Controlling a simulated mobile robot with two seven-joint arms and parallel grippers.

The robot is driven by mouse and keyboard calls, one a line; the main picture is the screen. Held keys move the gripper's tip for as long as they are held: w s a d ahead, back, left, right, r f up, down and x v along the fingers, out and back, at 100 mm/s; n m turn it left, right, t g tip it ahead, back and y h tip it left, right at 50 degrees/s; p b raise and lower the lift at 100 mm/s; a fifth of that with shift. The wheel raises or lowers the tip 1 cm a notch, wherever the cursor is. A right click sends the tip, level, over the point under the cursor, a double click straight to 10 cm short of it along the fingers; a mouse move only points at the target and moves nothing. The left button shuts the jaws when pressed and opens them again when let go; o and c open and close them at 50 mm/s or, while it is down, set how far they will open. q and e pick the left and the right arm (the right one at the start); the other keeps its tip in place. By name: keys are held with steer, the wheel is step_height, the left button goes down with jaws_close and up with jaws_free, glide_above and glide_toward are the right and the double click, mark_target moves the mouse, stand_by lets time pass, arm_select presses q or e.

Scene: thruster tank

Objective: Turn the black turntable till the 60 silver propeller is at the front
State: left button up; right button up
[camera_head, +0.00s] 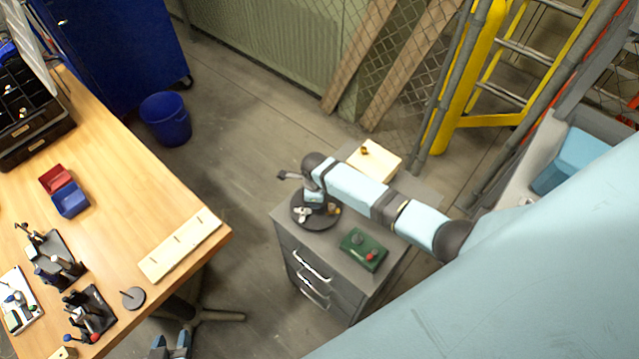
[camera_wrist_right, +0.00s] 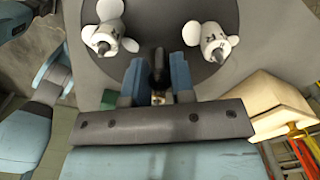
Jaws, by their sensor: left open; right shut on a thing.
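The black turntable (camera_head: 316,222) sits on top of a grey drawer cabinet. It fills the upper middle of the right wrist view (camera_wrist_right: 170,15). Two silver propellers stand on it there, one at left (camera_wrist_right: 103,38) and one at right (camera_wrist_right: 211,40); dark marks on their hubs are too small to read. In the head view, a silver propeller (camera_head: 301,213) and a brass-coloured piece (camera_head: 334,208) show on it. My right gripper (camera_wrist_right: 156,70) is shut on an upright black post (camera_wrist_right: 158,62) between the propellers. My left gripper (camera_head: 171,344) is open and empty, low beside the workbench.
A green box with a red button (camera_head: 363,249) and a pale wooden block (camera_head: 374,159) share the cabinet top (camera_head: 330,238). The wooden workbench (camera_head: 150,200) at left holds bins, stands and a board. A blue bucket (camera_head: 166,118) stands on the floor; floor between is clear.

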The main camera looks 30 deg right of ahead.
steer(key=shift+f, duration=0.1)
steer(key=m, duration=0.3)
steer(key=shift+s+m, duration=0.1)
steer(key=shift+m, duration=0.3)
steer(key=o, duration=0.8)
steer(key=shift+r, duration=4.6)
